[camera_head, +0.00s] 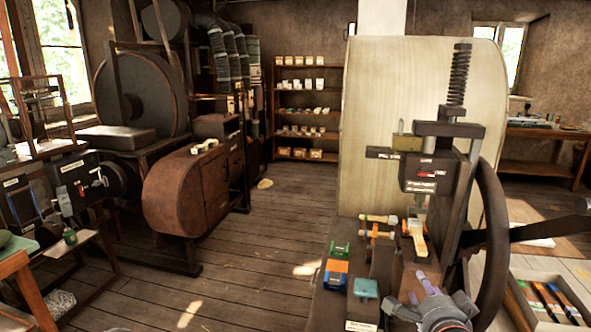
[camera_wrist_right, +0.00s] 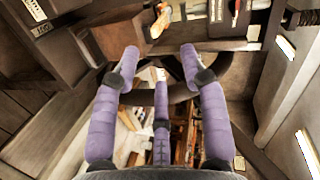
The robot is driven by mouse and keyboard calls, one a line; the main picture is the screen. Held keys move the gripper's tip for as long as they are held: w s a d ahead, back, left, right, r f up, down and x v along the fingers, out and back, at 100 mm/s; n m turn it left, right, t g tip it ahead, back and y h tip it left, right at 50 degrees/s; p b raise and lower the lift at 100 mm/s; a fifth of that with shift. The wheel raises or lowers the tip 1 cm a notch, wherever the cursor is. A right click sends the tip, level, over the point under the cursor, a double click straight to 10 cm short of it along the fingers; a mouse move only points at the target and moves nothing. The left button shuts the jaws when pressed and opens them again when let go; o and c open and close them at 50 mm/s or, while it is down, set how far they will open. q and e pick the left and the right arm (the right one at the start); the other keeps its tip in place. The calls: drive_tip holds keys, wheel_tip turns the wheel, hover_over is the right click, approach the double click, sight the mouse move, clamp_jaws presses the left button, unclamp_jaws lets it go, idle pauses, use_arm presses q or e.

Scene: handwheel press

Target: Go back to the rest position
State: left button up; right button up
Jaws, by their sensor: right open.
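The handwheel press (camera_head: 425,178) stands at the right in the head view, with a threaded screw (camera_head: 460,72) on top. Its dark handwheel (camera_head: 494,240) is seen nearly edge-on. My right gripper (camera_head: 425,283) is low in front of the press, just left of the handwheel's lower part. In the right wrist view its purple fingers (camera_wrist_right: 159,62) are spread, with nothing held between them. A dark curved bar, perhaps the wheel rim (camera_wrist_right: 180,94), passes behind the fingers there; I cannot tell whether they touch it. My left gripper is not in view.
Small tools and blocks, including a green-blue block (camera_head: 366,288), lie on the press bench beside my right gripper. An open tray (camera_head: 551,318) of tools is at the lower right. A large pale panel (camera_head: 372,130) stands behind the press. The wooden floor (camera_head: 270,235) at centre left is clear.

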drive_tip(key=a+f+n+g+y+p, duration=0.1)
drive_tip(key=a+f+n+g+y, duration=0.2)
drive_tip(key=f, duration=1.2)
drive_tip(key=a+f+n+g, duration=0.4)
drive_tip(key=a+f+n, duration=0.1)
drive_tip(key=f, duration=1)
drive_tip(key=s+a+f+n+g+y+p, duration=0.1)
drive_tip(key=s+a+f+n+g, duration=0.2)
drive_tip(key=s+f, duration=0.7)
drive_tip(key=s+a+f+n+g+y, duration=0.2)
drive_tip(key=s+a+f+g, duration=0.2)
drive_tip(key=s+f, duration=0.6)
wheel_tip(320, 180, down, 2)
drive_tip(key=shift+s+a+f+n+g+p, duration=0.15)
drive_tip(key=shift+s+a+n+g+p, duration=0.2)
drive_tip(key=shift+a, duration=0.6)
drive_tip(key=shift+w, duration=0.15)
